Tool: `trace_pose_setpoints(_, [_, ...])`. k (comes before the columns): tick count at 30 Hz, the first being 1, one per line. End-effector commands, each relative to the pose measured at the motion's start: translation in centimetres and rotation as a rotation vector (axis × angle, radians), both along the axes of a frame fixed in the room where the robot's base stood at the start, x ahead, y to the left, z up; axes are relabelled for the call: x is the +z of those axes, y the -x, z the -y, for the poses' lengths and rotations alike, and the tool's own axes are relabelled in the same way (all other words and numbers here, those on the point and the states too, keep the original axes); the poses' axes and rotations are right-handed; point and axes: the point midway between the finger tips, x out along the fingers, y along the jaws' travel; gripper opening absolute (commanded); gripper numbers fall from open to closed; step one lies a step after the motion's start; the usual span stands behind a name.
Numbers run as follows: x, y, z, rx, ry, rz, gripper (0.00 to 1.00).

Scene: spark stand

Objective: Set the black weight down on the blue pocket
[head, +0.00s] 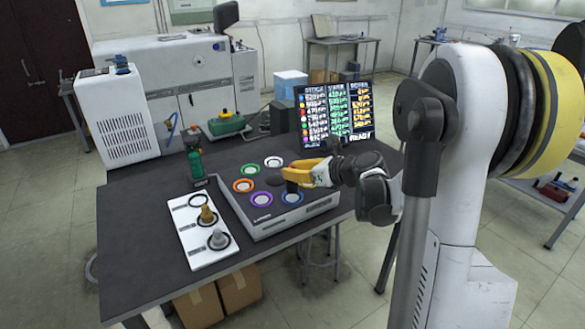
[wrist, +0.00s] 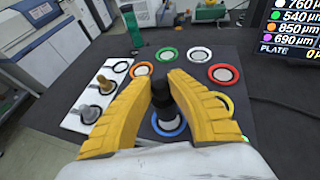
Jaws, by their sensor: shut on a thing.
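My gripper (head: 290,172) has yellow fingers, shut on the black weight (head: 291,187). The weight is upright or nearly so, hanging below the fingertips. In the wrist view, the weight (wrist: 168,100) sits between the fingertips (wrist: 162,88). The blue pocket (head: 292,199) is a blue ring with a pale centre at the front right of the grey box's top. In the wrist view, the weight overlaps the far part of the blue pocket (wrist: 168,129). I cannot tell whether the weight touches it.
The grey box (head: 290,218) also carries green (head: 250,169), white (head: 274,162), orange (head: 243,185) and purple (head: 262,199) rings. A white tray (head: 200,258) at left holds brass (head: 207,214) and silver (head: 218,239) weights. A green bottle (head: 195,162) and a lit screen (head: 336,115) stand behind.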

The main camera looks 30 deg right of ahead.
Motion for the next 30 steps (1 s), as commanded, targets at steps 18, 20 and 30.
trace_pose_setpoints(18, [-1.5, 0.0, 0.0, 0.000, -0.001, 0.001, 0.00])
trace_pose_setpoints(20, [-1.6, 0.0, 0.0, 0.000, -0.001, 0.001, 0.00])
trace_pose_setpoints(30, [-2.3, 0.0, 0.0, 0.000, -0.001, 0.001, 0.00])
